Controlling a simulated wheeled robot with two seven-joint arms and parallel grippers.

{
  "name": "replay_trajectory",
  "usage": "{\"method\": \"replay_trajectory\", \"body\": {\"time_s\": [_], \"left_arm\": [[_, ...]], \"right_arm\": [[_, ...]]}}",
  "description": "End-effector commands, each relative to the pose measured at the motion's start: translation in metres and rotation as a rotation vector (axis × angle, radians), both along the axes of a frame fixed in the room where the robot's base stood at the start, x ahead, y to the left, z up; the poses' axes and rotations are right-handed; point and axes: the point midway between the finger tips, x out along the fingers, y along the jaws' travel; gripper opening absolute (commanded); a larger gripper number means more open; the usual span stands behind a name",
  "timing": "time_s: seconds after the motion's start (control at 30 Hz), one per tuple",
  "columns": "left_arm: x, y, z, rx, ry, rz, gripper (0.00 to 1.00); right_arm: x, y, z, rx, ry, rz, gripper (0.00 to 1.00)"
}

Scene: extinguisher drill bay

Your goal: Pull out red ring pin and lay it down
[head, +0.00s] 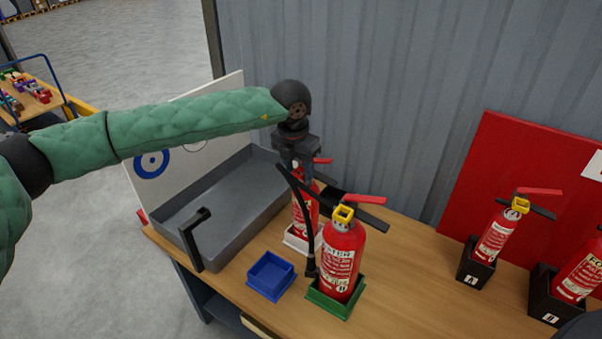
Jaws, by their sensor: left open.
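A red extinguisher (306,212) with a red lever (322,160) stands in a white holder (297,242), partly hidden behind another red extinguisher (341,262). That front one has a yellow part at its neck, a black hose and a green holder (331,305). My left gripper (300,178) is open, pointing down at the top of the rear extinguisher, and hides much of its head. I cannot tell whether it touches it. I cannot make out a red ring pin; it may be hidden by the gripper. My right gripper is not in view.
A small blue tray (270,277) sits left of the green holder. A large grey tray (232,205) with a black handle stands behind it, before a white board. Extinguishers (496,237) in black holders stand at right. Bare wooden bench (410,270) lies between.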

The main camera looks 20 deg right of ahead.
Motion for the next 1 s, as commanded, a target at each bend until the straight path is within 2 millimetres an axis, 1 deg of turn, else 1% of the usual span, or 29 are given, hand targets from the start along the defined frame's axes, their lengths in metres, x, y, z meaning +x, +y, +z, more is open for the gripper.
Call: {"method": "replay_trajectory", "body": {"time_s": [0.07, 0.2, 0.27, 0.3, 0.47, 1.0], "left_arm": [[0.000, 0.000, 0.000, 0.000, 0.000, 0.000, 0.45], [0.000, 0.000, 0.000, 0.000, 0.000, 0.000, 0.18], [0.000, 0.000, 0.000, 0.000, 0.000, 0.000, 0.06], [0.000, 0.000, 0.000, 0.000, 0.000, 0.000, 0.03], [-0.001, 0.002, 0.000, 0.000, 0.000, 0.000, 0.02], [-0.012, 0.016, -0.002, 0.000, 0.001, 0.000, 0.02]], "right_arm": [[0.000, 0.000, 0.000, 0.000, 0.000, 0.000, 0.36], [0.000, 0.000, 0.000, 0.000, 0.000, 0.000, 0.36], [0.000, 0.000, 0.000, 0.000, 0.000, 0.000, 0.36], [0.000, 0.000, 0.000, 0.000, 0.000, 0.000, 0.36], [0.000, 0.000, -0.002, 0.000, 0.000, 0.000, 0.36], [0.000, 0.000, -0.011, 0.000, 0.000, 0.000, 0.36]]}}
